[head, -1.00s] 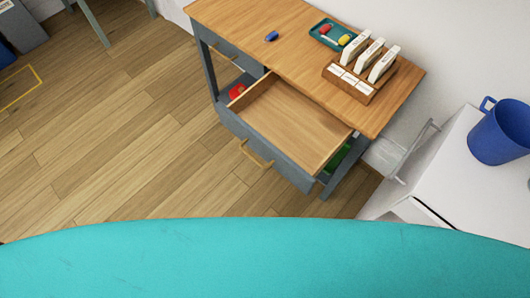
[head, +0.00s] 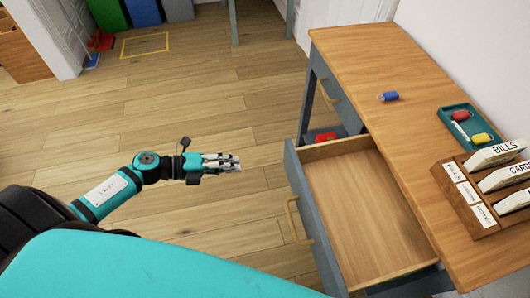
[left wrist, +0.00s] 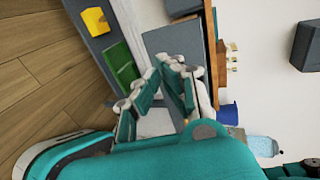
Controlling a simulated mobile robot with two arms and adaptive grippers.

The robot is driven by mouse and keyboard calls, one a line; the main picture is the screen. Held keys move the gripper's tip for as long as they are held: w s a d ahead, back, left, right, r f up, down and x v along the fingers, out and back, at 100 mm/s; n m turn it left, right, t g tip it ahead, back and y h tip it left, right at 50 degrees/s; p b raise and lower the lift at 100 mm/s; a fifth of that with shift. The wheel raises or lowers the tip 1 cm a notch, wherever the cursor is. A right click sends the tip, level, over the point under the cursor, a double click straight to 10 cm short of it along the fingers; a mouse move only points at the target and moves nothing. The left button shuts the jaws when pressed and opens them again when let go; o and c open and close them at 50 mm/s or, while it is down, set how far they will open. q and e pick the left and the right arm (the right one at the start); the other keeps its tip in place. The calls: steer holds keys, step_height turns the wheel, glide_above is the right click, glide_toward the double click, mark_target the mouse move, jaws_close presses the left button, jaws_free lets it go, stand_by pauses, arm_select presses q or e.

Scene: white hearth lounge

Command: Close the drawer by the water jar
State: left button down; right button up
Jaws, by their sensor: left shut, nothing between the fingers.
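The desk drawer (head: 365,205) is pulled well out of the wooden-topped grey desk and looks empty. Its grey front has a brass handle (head: 297,220) facing left. My left gripper (head: 238,163) is shut and empty, over the floor left of the drawer front and apart from it. Its teal and white fingers show in the left wrist view (left wrist: 172,82). A clear water jar with a pale blue tint (left wrist: 262,146) shows at the right of the left wrist view, beside a blue mug (left wrist: 229,114). My right gripper is not in view.
A second drawer (head: 325,83) farther back looks shut. The wood floor left of the desk is clear.

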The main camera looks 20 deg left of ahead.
mark_target(286, 161)
arm_select(q)
steer(key=x, duration=0.4)
steer(key=r+p+x, duration=0.1)
steer(key=x, duration=0.7)
steer(key=shift+w+d, duration=0.35)
steer(key=shift+d, duration=0.05)
steer(key=shift+w+d, duration=0.15)
steer(key=shift+d, duration=0.15)
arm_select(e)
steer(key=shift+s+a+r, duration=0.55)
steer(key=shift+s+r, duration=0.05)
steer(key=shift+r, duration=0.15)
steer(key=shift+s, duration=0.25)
